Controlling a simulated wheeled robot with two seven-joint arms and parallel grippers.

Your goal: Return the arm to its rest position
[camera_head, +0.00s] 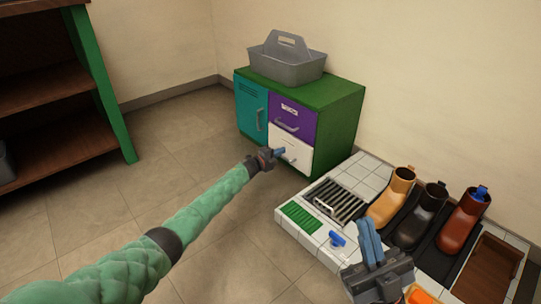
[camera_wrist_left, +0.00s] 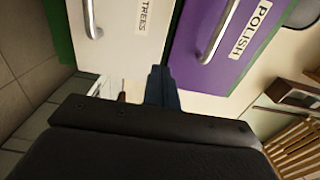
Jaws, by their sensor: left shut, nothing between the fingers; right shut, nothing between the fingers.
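My left arm reaches in from the left in the head view. Its left gripper (camera_head: 279,152) is shut and empty in front of the white drawer (camera_head: 291,149) of the green cabinet (camera_head: 337,122). In the left wrist view the shut fingers (camera_wrist_left: 161,84) point toward the white drawer (camera_wrist_left: 122,38), labelled TREES, and the purple drawer (camera_wrist_left: 222,38), labelled POLISH. I cannot tell whether the fingertips touch the front. My right gripper (camera_head: 369,232) is shut and empty, above the front of the white tiled platform (camera_head: 289,228).
A grey caddy (camera_head: 288,64) stands on the cabinet. On the platform are a tan boot (camera_head: 391,198), a black boot (camera_head: 422,218), a reddish-brown boot (camera_head: 462,222), a grate (camera_head: 336,202), a green pad (camera_head: 301,217) and a blue item (camera_head: 337,239). A shelf (camera_head: 62,90) stands left; floor between is clear.

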